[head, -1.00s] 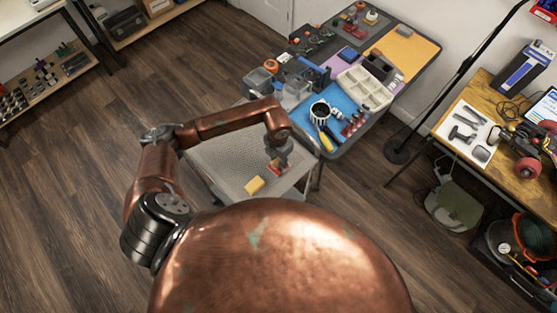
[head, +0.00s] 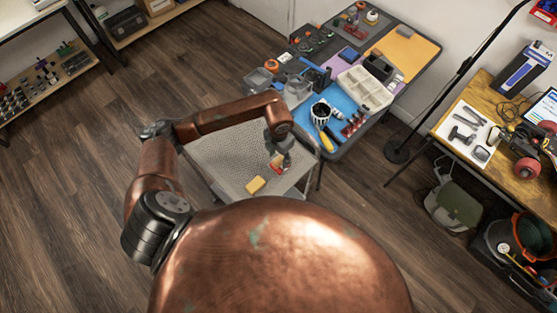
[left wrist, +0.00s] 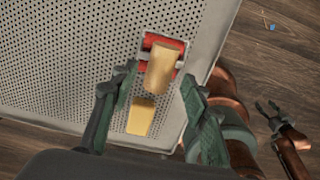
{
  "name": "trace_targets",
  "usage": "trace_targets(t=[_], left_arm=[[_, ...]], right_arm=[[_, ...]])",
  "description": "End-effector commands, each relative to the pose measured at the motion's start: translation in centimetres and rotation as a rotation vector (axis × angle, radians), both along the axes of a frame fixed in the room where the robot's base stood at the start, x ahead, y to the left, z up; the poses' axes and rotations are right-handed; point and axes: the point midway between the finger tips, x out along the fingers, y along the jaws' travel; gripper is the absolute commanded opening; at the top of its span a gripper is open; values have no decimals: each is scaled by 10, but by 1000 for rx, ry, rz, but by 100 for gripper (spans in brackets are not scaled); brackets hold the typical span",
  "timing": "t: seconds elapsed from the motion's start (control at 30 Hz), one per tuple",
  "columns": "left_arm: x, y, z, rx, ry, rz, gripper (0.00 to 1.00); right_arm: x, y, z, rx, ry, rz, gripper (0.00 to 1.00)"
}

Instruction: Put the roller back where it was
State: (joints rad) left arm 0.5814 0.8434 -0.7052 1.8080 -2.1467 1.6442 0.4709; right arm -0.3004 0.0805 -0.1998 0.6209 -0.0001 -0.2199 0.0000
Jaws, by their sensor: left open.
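The roller (head: 278,166), red with a pale wooden handle, is on the perforated grey top of a small cart (head: 225,160). In the left wrist view the roller (left wrist: 159,65) has its handle pointing up toward the camera. My left gripper (head: 283,160) is just above it. In the left wrist view my left gripper's fingers (left wrist: 153,100) are spread apart, with the handle in line with the gap and no finger visibly touching it. My right gripper (left wrist: 268,110) shows at the right of that view, over the floor, with its fingers apart and empty.
A yellow block (head: 256,185) lies on the cart close to the roller; it also shows in the left wrist view (left wrist: 141,116). A crowded table (head: 340,152) with a blue mat, white tray and tools stands behind the cart. The cart top left of the roller is clear.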

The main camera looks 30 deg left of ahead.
Motion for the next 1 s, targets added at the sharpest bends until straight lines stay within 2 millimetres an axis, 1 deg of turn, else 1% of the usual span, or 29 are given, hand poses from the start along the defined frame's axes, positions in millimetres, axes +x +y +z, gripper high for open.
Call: trace_targets(t=[0.03, 0.2, 0.3, 0.4, 0.5, 0.6, 1.0], left_arm=[[1, 1, 12, 2, -5, -1, 42], [1, 1, 50, 3, -4, 0, 42], [1, 0, 67, 1, -3, 0, 42], [0, 1, 80, 2, -2, 1, 42], [0, 0, 88, 1, 0, 0, 42], [0, 0, 91, 1, 1, 1, 42], [0, 0, 92, 0, 1, 1, 42]], right_arm=[[0, 0, -1, 0, 0, 0, 46], [0, 0, -2, 0, 0, 0, 46], [0, 0, -2, 0, 1, 0, 46], [0, 1, -3, 1, 1, 0, 46], [0, 1, -3, 1, 1, 0, 46], [0, 1, -3, 1, 1, 0, 46], [0, 1, -3, 1, 1, 0, 46]])
